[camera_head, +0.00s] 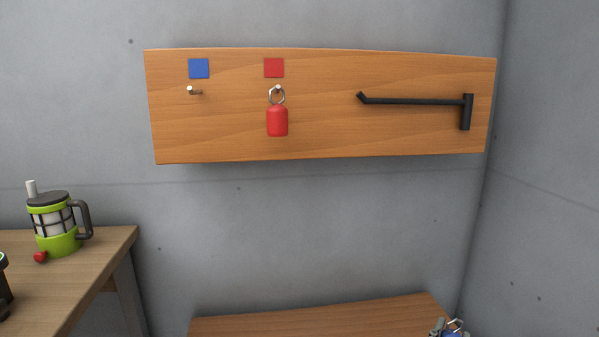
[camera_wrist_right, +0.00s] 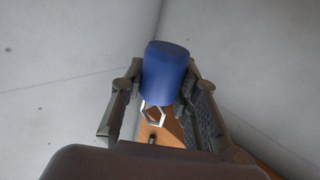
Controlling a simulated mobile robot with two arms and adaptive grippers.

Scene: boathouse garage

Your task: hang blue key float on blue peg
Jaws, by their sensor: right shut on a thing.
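The blue peg (camera_head: 194,91) is a short metal peg under a blue square (camera_head: 199,68) on the wooden wall board (camera_head: 320,135). It is bare. The blue key float (camera_wrist_right: 166,75) is a blue cylinder with a metal ring (camera_wrist_right: 153,114); in the head view only a small part of the float (camera_head: 452,334) shows at the bottom right edge. My right gripper (camera_wrist_right: 163,88) is shut on the float, fingers on either side of it. My left gripper is not in view.
A red float (camera_head: 277,121) hangs by its ring on the peg under the red square (camera_head: 274,68). A black bar (camera_head: 415,101) is mounted on the board's right. A wooden surface (camera_head: 310,318) lies below the board.

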